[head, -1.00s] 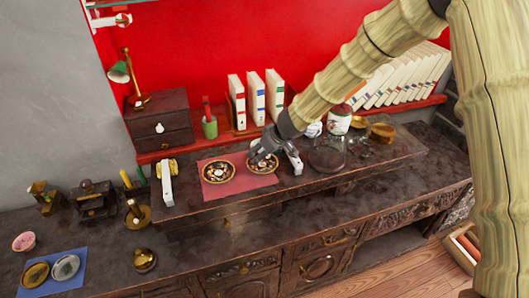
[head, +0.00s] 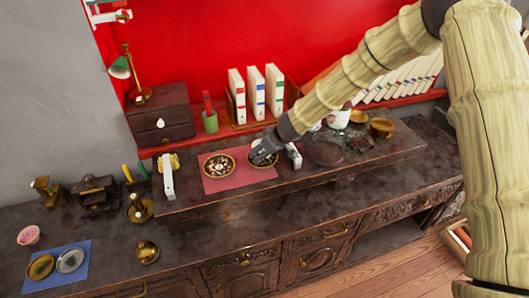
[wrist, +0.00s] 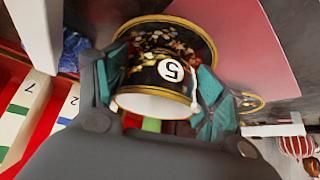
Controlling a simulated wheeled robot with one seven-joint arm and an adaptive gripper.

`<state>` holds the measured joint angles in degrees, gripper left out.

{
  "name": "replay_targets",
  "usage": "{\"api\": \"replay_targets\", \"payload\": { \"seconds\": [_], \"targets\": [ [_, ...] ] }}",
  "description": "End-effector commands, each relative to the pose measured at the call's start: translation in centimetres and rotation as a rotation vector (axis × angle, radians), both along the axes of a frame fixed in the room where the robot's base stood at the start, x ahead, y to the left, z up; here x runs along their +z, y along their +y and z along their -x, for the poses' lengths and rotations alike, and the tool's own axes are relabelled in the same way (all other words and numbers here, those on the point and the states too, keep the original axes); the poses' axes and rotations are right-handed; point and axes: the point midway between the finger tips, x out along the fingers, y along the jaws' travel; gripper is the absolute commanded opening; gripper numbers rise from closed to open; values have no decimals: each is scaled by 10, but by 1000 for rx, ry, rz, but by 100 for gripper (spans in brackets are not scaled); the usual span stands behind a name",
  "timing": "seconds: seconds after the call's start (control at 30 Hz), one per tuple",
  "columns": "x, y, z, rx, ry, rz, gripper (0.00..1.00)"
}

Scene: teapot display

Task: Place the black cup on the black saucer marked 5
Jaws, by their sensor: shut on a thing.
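My gripper (wrist: 158,95) is shut on the black cup (wrist: 165,72), which has gold trim, flowers, a white inside and a white disc marked 5. The cup's open rim faces the wrist camera. A black, gold-rimmed saucer (wrist: 195,35) lies right behind the cup's base; I cannot tell whether they touch. In the head view my gripper (head: 261,153) is over the right-hand saucer (head: 273,163) and hides much of it and the cup. Any number on this saucer is hidden. Another black floral saucer (head: 220,166) lies to its left.
Both saucers lie on a pink mat (head: 235,185) on the raised dark shelf. White upright pieces stand left (head: 168,177) and right (head: 294,156) of the mat. Numbered white books (head: 256,92) stand behind.

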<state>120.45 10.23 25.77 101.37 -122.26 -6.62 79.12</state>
Motion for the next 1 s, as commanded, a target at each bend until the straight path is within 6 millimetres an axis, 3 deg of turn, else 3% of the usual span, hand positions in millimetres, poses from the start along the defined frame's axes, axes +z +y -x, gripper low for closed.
{"api": "replay_targets", "payload": {
  "seconds": [0.57, 0.6, 0.7, 1.0],
  "targets": [
    [-17, -3, 4, -1, 10, 5, 43],
    [-17, -3, 5, -1, 10, 6, 71],
    [-17, -4, 5, -2, 11, 7, 89],
    [-14, -2, 3, -1, 7, 4, 90]
  ]
}}
